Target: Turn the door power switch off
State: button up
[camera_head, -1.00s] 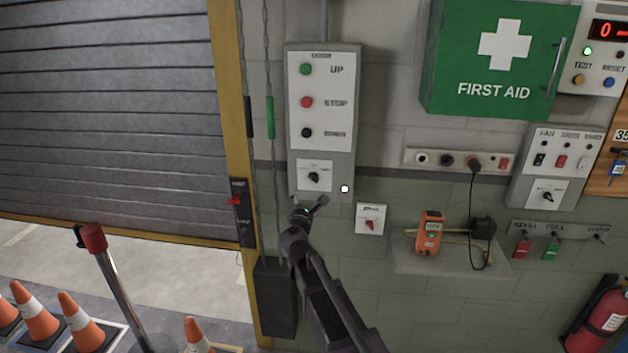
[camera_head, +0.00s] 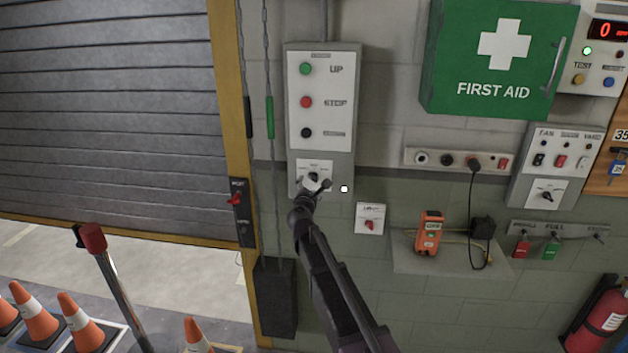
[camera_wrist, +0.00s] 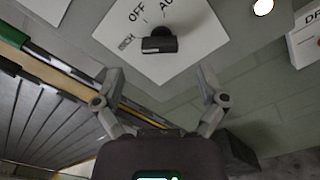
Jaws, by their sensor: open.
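A grey door control box (camera_head: 345,150) hangs on the wall with green, red and black buttons beside UP, STOP and a small label. At its lower end, a white plate (camera_wrist: 185,20) carries a black rotary knob (camera_wrist: 160,43). OFF and part of another word show above the knob; a third mark at left is too small to read. Which mark the knob points to is unclear. My gripper (camera_head: 313,186) is in front of this plate, partly covering it. In the wrist view my gripper (camera_wrist: 162,90) is open and empty, with the knob beyond its fingertips and apart from them.
A small white box with a red knob (camera_head: 370,225) is just right of my gripper; its label is unclear. A red-handled switch (camera_head: 234,199) is on the door frame. Chains hang left of the box. A shelf (camera_head: 440,262) holds an orange device (camera_head: 428,233).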

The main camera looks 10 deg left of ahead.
aim_at(313, 180)
jog(key=shift+w+d, duration=0.1)
jog(key=shift+w, duration=2.45)
jog(key=shift+c, duration=0.2)
jog(key=c, duration=1.1)
jog(key=shift+d, duration=0.1)
